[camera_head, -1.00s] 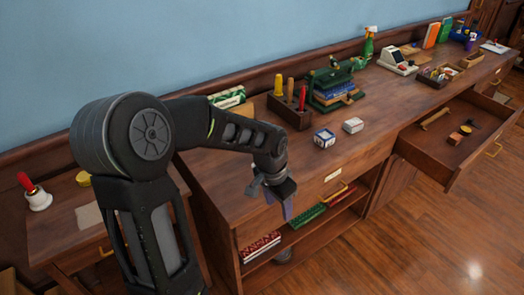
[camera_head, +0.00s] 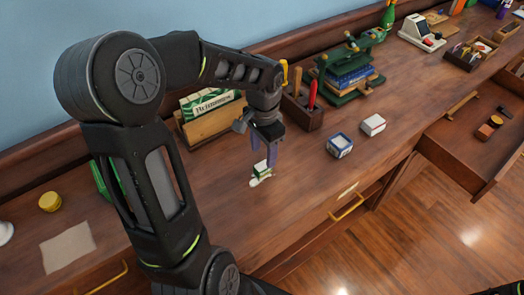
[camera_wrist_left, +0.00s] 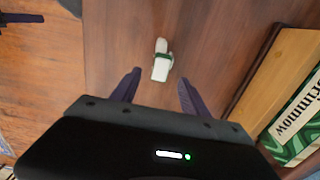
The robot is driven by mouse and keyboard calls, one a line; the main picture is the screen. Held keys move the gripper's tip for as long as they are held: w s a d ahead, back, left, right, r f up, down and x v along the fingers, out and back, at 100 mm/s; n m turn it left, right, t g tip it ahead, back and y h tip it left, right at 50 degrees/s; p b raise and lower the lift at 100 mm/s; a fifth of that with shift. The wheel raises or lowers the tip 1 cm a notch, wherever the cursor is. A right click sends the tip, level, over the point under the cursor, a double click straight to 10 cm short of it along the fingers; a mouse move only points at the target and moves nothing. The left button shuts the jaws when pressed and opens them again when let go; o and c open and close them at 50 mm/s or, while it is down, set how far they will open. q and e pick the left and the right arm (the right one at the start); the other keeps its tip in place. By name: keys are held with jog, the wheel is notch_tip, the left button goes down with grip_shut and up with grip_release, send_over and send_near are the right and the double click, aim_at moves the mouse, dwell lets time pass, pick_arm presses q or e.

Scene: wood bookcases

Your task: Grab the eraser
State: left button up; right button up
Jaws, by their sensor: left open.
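The eraser, a small white block with a green band, lies on the wooden desktop; I take this to be the eraser. It shows in the head view (camera_head: 260,175) just under my left gripper (camera_head: 266,147), partly covered by the fingers. In the left wrist view the eraser (camera_wrist_left: 161,62) lies ahead of the left gripper (camera_wrist_left: 159,77), about midway between its two purple fingertips. The fingers are spread and empty, with no clear contact on the eraser.
A wooden holder with a green-and-white box (camera_head: 211,103) stands close behind the gripper. A tool block (camera_head: 303,112) is behind right. Two small boxes, one blue-and-white (camera_head: 339,146) and one white (camera_head: 372,125), lie to the right. An open drawer (camera_head: 470,148) juts out.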

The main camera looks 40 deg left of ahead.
aim_at(263, 165)
pick_arm(q)
jog(key=shift+s+d+r, duration=0.15)
jog(key=shift+f, duration=1.35)
jog(key=f, duration=0.3)
jog(key=f+p, duration=0.1)
jog(key=f, duration=0.1)
jog(key=shift+a+f, duration=0.15)
jog(key=shift+a, duration=0.1)
jog(key=shift+c, duration=0.3)
grip_shut()
